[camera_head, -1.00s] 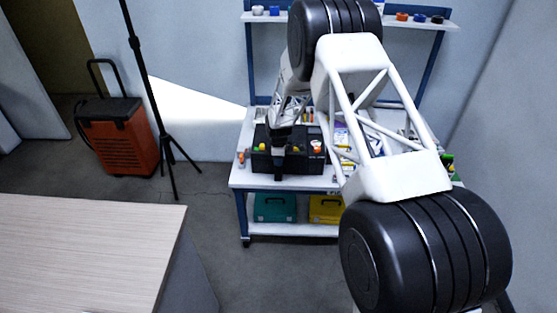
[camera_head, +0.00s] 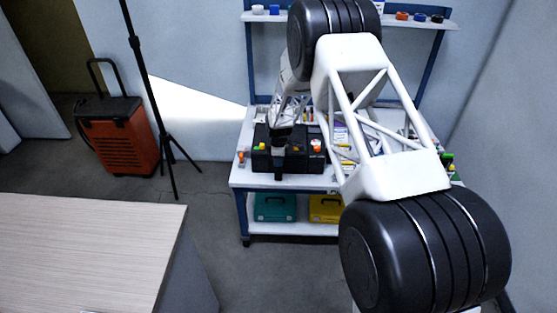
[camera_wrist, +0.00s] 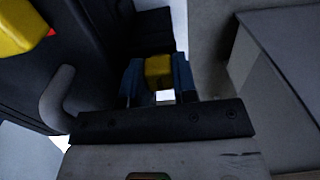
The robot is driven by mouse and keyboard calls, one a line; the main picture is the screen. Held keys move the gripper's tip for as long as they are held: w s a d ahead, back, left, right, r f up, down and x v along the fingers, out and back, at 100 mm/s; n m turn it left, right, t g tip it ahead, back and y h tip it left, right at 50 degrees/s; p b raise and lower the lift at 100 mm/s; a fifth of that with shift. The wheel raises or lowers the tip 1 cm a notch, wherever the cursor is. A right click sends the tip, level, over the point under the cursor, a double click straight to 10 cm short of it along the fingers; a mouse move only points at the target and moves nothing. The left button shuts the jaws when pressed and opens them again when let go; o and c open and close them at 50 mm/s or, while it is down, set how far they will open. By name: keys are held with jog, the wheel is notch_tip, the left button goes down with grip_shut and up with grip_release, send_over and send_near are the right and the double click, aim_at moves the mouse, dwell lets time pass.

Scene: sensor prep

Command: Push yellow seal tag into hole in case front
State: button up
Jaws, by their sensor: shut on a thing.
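The black case (camera_head: 299,162) stands on the white cart, and several coloured pieces show along its top. My gripper (camera_head: 278,151) is at the case's front left part. In the wrist view my gripper (camera_wrist: 158,82) has its two blue-grey fingers closed on the yellow seal tag (camera_wrist: 158,70). A dark surface, apparently the case, fills the left and upper middle of the wrist view, with a grey curved handle (camera_wrist: 57,98). The tag's far end is against a dark background; I cannot tell whether it touches the case. The hole is not visible.
Another yellow piece (camera_wrist: 20,26) with a red spot is at the wrist view's upper left. An orange-capped item (camera_head: 241,157) stands left of the case. Teal (camera_head: 274,208) and yellow (camera_head: 326,208) boxes sit on the lower shelf. My arm covers the cart's right part.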

jog(key=o, duration=0.9)
jog(key=shift+c, duration=1.1)
jog(key=shift+o, duration=0.2)
jog(key=shift+o, duration=0.5)
jog(key=shift+w+r, duration=0.15)
jog(key=shift+r, duration=3.35)
